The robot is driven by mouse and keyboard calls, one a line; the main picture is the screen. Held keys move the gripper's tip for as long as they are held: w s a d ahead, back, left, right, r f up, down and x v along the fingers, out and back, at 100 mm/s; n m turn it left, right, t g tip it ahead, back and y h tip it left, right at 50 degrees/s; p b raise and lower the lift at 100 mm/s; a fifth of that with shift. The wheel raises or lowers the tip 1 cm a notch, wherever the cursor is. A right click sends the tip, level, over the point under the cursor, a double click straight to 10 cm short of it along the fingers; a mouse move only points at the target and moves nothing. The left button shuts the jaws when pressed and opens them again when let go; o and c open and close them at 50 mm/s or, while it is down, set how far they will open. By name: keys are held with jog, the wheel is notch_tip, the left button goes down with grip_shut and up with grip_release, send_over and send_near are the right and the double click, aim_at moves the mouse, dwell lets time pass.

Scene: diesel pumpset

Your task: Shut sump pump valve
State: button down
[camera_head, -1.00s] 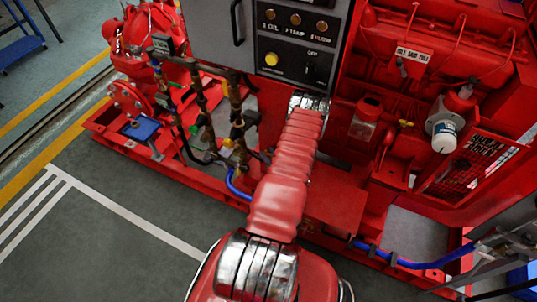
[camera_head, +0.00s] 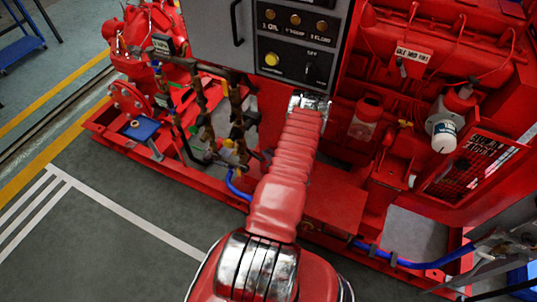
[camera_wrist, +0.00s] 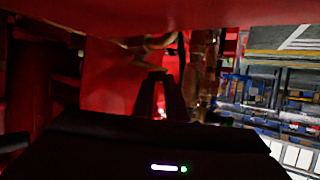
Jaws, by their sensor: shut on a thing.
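My gripper (camera_wrist: 160,95) shows in the wrist view as two dark fingers close together. Their tips meet a small fitting at the dim pipework, which I take to be the sump pump valve's handle (camera_wrist: 150,60). The picture is too dark to tell the handle's exact angle. In the head view my red arm reaches toward the red pumpset, and its end and my gripper are hidden behind it. Brown pipework (camera_head: 237,115) with small yellow parts stands left of my arm there.
A grey control panel (camera_head: 293,50) with a yellow button stands behind my arm. A red engine (camera_head: 445,50) with a white filter (camera_head: 444,137) is on the right. A blue hose (camera_head: 420,264) runs along the red base. The floor at front left is clear.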

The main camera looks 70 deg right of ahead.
jog(key=shift+w+f+m, duration=0.1)
jog(key=shift+m, duration=0.2)
jog(key=shift+w+m+g+h, duration=0.1)
jog(key=shift+m+g+h, duration=0.4)
jog(key=shift+g+h, duration=0.15)
jog(key=shift+d+m+g, duration=0.15)
jog(key=shift+m+g, duration=0.15)
jog(key=shift+g, duration=0.05)
jog(key=c, duration=1.8)
grip_release()
jog(key=shift+o, duration=0.2)
jog(key=shift+d, duration=0.1)
jog(key=shift+n+t, duration=0.4)
